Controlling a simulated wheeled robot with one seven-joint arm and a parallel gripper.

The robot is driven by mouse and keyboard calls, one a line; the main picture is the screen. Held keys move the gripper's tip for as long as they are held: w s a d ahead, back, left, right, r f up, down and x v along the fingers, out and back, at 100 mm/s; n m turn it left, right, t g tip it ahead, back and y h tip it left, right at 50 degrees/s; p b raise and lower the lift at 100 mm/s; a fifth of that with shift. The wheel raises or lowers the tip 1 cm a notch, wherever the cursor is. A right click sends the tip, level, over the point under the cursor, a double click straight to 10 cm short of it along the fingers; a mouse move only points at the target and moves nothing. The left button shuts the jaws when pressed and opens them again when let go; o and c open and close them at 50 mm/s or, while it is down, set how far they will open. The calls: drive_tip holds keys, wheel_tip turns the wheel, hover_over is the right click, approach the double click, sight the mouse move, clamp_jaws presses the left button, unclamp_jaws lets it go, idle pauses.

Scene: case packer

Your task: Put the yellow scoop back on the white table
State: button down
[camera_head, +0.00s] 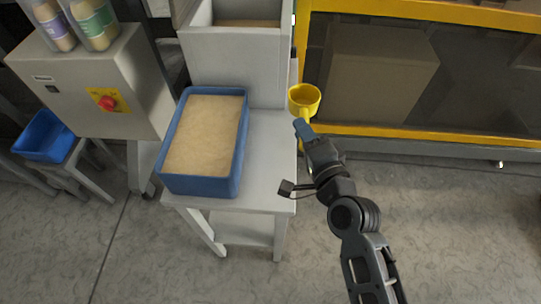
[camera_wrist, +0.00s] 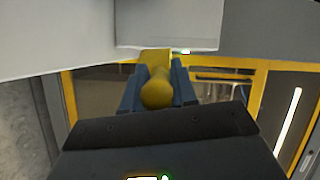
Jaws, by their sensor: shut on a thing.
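The yellow scoop (camera_head: 305,98) is held by my gripper (camera_head: 303,127), which is shut on its handle. The scoop's cup opening faces up in the head view, and it appears just off the right edge of the white table (camera_head: 268,150). In the wrist view the rounded end of the scoop's handle (camera_wrist: 157,92) sits between the two blue fingers of my gripper (camera_wrist: 158,88). The cup is mostly hidden behind the handle there. I cannot tell the scoop's height over the table top.
A blue bin (camera_head: 210,190) full of tan grain fills the left of the table. A grey hopper (camera_head: 235,55) stands at the back. A strip of table right of the bin is bare. A yellow-framed machine (camera_head: 420,137) stands close on the right.

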drive_tip(key=a+f+p, duration=0.1)
drive_tip(key=a, duration=0.1)
drive_tip(key=s+a+f+p, duration=0.1)
drive_tip(key=a, duration=0.1)
drive_tip(key=s+a+f, duration=0.1)
drive_tip(key=a+f, duration=0.1)
drive_tip(key=shift+s+a+p, duration=0.25)
drive_tip(key=shift+p, duration=0.15)
drive_tip(key=shift+a+f, duration=0.15)
drive_tip(key=shift+f, duration=0.05)
drive_tip(key=shift+f+b, duration=1.35)
drive_tip(key=shift+f, duration=0.6)
drive_tip(key=shift+f, duration=0.2)
drive_tip(key=c, duration=0.9)
unclamp_jaws()
drive_tip(key=shift+r, duration=0.15)
